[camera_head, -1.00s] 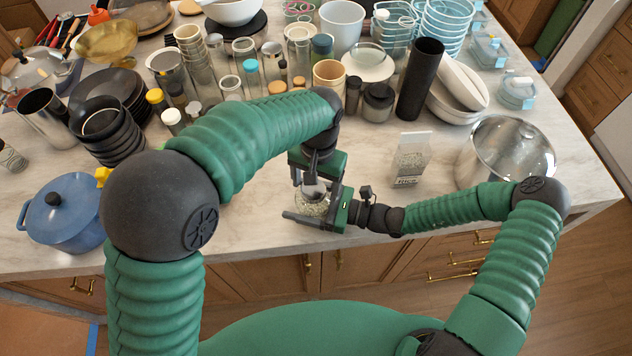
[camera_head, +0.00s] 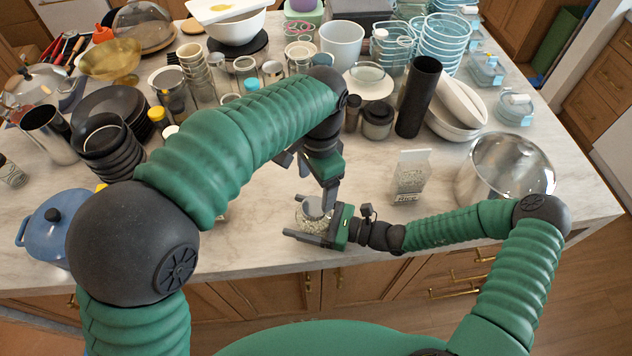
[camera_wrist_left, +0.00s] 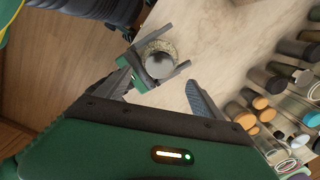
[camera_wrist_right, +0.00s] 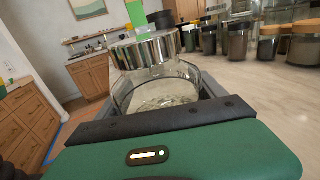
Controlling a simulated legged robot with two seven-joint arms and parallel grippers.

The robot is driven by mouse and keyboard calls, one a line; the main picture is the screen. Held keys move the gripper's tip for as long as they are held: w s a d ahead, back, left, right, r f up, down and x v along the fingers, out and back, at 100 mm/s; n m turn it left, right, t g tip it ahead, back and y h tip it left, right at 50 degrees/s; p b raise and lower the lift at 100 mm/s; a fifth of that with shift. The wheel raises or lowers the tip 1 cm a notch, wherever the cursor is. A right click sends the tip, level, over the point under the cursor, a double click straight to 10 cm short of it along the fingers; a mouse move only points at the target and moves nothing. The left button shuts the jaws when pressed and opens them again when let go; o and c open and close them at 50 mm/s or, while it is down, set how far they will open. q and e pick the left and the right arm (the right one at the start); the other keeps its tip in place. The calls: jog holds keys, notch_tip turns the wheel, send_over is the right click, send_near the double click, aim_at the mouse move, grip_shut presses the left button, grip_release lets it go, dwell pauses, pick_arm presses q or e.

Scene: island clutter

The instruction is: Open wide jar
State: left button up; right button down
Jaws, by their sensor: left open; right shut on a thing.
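The wide jar (camera_head: 308,221) is a clear glass jar with pale contents and a silver lid (camera_head: 316,206). It is at the counter's front edge. My right gripper (camera_head: 305,236) is shut on the jar's body, a finger on each side. In the right wrist view the shiny lid (camera_wrist_right: 146,52) sits above the jar's glass (camera_wrist_right: 165,92); whether it is seated or loose I cannot tell. My left gripper (camera_head: 316,186) is open and empty, just behind and above the jar. In the left wrist view the round lid (camera_wrist_left: 159,65) shows beyond my parted fingers.
A blue pot (camera_head: 50,230) is at far left. The marble around the jar is clear.

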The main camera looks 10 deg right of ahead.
aim_at(314, 205)
pick_arm(q)
jog(key=f, duration=0.7)
jog(key=shift+a+f, duration=0.2)
jog(key=shift+f, duration=0.2)
jog(key=c, duration=1.4)
jog(key=o, duration=1.5)
